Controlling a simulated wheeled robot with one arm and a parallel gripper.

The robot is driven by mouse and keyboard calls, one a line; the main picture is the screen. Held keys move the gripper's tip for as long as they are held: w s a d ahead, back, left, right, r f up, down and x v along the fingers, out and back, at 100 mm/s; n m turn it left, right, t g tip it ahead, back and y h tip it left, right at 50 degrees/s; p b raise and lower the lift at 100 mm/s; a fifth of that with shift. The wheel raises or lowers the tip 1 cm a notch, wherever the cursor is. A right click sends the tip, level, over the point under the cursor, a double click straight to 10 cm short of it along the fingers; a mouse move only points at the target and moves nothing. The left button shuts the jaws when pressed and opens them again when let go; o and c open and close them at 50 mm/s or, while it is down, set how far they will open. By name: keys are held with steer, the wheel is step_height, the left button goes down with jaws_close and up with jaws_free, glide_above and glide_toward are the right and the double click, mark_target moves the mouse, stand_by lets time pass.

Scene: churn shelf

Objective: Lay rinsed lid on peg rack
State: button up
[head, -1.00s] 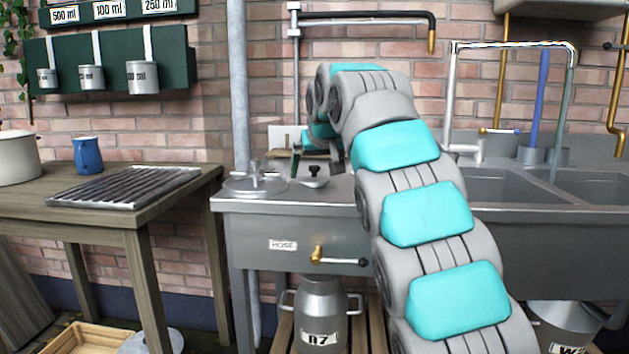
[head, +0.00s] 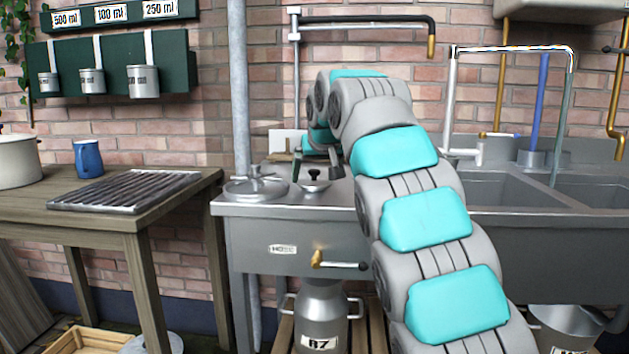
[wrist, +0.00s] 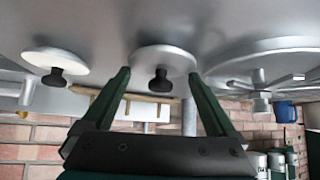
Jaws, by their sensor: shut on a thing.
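In the wrist view, which is upside down, the lid (wrist: 163,60) sits between the two green fingers of my gripper (wrist: 161,82). The fingers meet its opposite sides, and the gripper is shut on it. In the head view, parts of my gripper (head: 314,163) show at the lid. I cannot tell whether the lid touches the counter. A similar lid (wrist: 42,55) shows beside it, hidden in the head view.
A wide steel lid with a cross handle (head: 252,192) lies left of the held lid. A wooden bar with pale pieces (wrist: 125,101) is near the wall. A slatted drainer (head: 120,190), a blue jug (head: 88,160) and a pot stand on the wooden table. Sink basins (head: 500,188) are right.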

mark_target(315, 170)
steer(key=shift+r, duration=0.1)
steer(key=shift+r+p, duration=0.8)
steer(key=shift+r, duration=0.8)
